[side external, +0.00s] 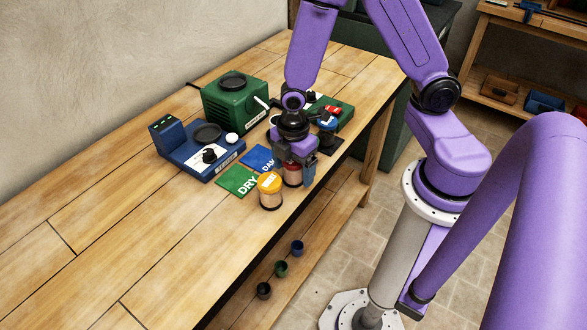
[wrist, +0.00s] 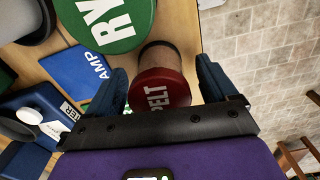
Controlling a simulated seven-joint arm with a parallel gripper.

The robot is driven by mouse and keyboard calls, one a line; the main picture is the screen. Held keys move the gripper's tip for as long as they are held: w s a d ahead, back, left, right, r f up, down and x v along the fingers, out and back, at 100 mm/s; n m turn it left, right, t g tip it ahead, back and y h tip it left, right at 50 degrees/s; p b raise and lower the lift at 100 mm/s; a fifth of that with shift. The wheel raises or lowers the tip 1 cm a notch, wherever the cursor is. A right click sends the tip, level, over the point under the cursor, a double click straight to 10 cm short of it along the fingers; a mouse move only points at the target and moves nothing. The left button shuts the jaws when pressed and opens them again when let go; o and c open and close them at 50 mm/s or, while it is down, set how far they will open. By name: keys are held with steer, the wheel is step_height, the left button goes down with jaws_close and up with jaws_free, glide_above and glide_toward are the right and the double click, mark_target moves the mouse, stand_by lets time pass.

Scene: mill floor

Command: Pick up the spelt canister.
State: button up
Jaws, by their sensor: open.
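The spelt canister has a clear-looking body with brown contents and a dark red lid (wrist: 160,88), lettered "PELT" where it shows. In the wrist view it stands between the two spread fingers of my gripper (wrist: 162,78). In the side view the canister (side external: 292,175) stands on the bench near its front edge, partly hidden by my gripper (side external: 294,168), whose fingers come down around it. The jaws are open and I cannot see them pressing on it. A yellow-lidded canister (side external: 270,190) stands close by, in front and to the left.
Green (side external: 238,181) and blue (side external: 258,158) mats, a blue scale (side external: 190,160) and a green mill (side external: 235,105) are nearby. The bench's left part is clear.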

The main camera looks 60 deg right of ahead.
steer(key=shift+f, duration=0.25)
steer(key=c, duration=1.3)
steer(key=shift+r, duration=0.1)
